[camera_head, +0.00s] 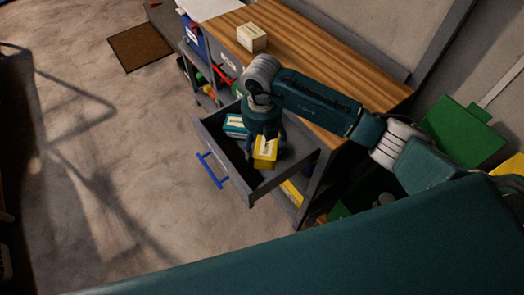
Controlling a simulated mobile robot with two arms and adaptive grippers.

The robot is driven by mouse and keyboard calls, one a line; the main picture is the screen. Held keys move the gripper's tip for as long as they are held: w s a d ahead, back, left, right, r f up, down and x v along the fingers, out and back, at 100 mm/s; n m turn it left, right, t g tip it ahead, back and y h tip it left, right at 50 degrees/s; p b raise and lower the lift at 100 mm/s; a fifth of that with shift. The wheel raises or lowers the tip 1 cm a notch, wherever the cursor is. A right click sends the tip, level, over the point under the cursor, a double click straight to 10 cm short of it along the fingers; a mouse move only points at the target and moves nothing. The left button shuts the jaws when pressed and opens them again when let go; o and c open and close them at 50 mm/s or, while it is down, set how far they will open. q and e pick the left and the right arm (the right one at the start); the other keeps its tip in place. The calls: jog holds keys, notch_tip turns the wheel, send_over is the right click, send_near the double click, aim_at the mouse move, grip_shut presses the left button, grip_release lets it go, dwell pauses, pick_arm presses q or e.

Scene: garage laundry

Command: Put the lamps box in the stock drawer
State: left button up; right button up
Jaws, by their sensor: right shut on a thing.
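My right gripper (264,143) reaches down from above over the open stock drawer (218,150). It is shut on a yellow box with a pale label (265,153), which appears to be the lamps box. The yellow box is within the drawer's outline; I cannot tell whether it touches the drawer floor. The drawer is grey, with a blue handle (212,171) on its front. A teal and white box (235,126) lies in the drawer, left of my gripper. My left gripper is not in view.
A wooden workbench top (325,65) lies behind the drawer, with a cream box (252,37) on it. A blue bin (194,37) stands at its left end. A green container (464,130) is at the right. The concrete floor at left is mostly clear, with a brown mat (139,47).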

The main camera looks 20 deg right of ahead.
jog(key=shift+f, duration=0.35)
notch_tip(320, 180, down, 3)
jog(key=shift+f+p, duration=0.2)
jog(key=shift+p, duration=0.15)
jog(key=shift+f, duration=0.45)
jog(key=o, duration=1.2)
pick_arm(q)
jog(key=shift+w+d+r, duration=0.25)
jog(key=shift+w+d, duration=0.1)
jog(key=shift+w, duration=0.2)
pick_arm(e)
jog(key=shift+r, duration=0.1)
